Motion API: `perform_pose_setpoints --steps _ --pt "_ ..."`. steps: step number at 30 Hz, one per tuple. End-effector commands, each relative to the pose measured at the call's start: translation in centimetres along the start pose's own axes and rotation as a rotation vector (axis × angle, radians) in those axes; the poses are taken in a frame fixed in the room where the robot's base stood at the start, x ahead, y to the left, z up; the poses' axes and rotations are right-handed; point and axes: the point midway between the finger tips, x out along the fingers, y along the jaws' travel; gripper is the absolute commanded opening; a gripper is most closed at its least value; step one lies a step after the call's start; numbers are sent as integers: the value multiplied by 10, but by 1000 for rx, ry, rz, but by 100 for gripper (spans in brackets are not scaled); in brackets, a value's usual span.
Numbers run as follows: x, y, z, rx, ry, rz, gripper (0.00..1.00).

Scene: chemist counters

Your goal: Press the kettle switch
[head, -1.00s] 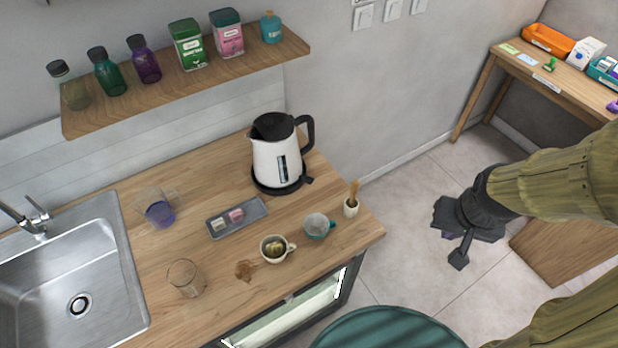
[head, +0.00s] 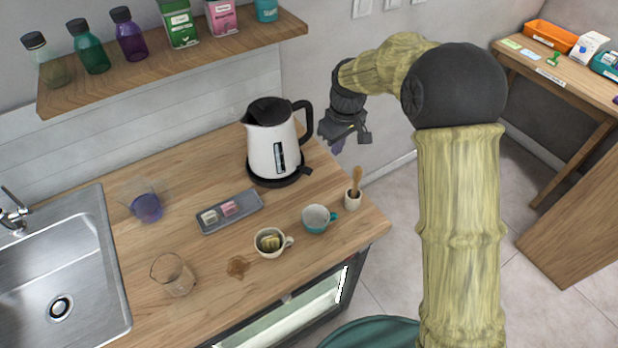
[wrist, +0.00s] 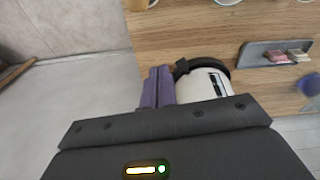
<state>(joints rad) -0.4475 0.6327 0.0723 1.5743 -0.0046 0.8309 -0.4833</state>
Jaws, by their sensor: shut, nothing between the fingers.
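The kettle (head: 268,150) is white with a black lid and handle. It stands upright on its round black base (head: 270,179) near the counter's back right. A small black tab, the switch (head: 306,171), sticks out at the lower right of the base. In the wrist view the kettle (wrist: 205,85) is partly hidden by my gripper's body, and the dark switch tab (wrist: 181,67) shows beside the fingers. My gripper (head: 338,147) is right of the kettle handle, apart from it in the head view. Its purple fingers (wrist: 158,88) are shut and empty.
A pestle in a white cup (head: 353,198), a teal mug (head: 316,219) and a white mug (head: 270,243) stand near the counter's right end. A grey tray (head: 243,212) lies in front of the kettle. The shelf (head: 150,79) hangs behind; floor lies to the right.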

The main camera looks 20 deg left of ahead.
Motion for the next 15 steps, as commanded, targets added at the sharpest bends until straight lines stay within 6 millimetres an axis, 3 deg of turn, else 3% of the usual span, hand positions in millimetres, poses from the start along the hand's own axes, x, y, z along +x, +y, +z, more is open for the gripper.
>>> perform_pose_setpoints --steps 1,6,15 --pt "18 -10 -18 -56 -3 -11 0" --pt "37 -31 -52 -172 -10 -32 0" --pt "37 -34 -56 -189 -11 -35 0"
